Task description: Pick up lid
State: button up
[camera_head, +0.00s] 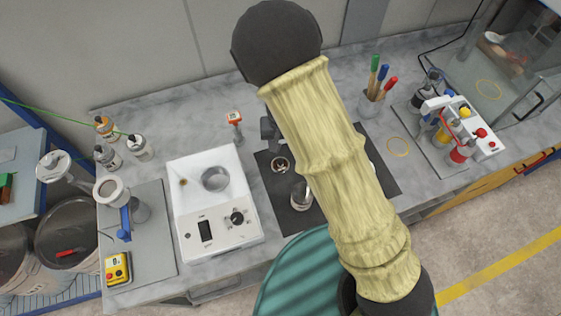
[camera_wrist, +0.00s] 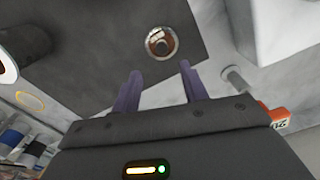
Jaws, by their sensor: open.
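A small round metallic piece with a dark centre, which looks like the lid (camera_head: 280,165), lies on the dark mat (camera_head: 273,196) left of my arm in the head view. It also shows in the wrist view (camera_wrist: 161,42), just beyond and between my fingertips. My gripper (camera_wrist: 159,72) is open and empty, its two purple fingers apart and not touching the piece. In the head view my arm hides most of the gripper. A metal cup (camera_head: 301,195) stands on the mat, partly behind my arm.
A white device with a round metal bowl (camera_head: 215,179) stands left of the mat. A pen holder (camera_head: 371,104) and a rack of bottles (camera_head: 459,128) stand to the right.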

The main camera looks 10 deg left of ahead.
aim_at(280, 160)
jog(key=shift+f, duration=1.45)
jog(key=shift+s+f+p, duration=0.15)
jog(key=shift+f+p, duration=0.4)
jog(key=shift+p, duration=0.05)
jog(key=shift+a+f+p, duration=0.15)
jog(key=shift+f+p, duration=0.4)
jog(key=shift+f, duration=1.5)
jog(key=shift+s, duration=0.1)
grip_shut()
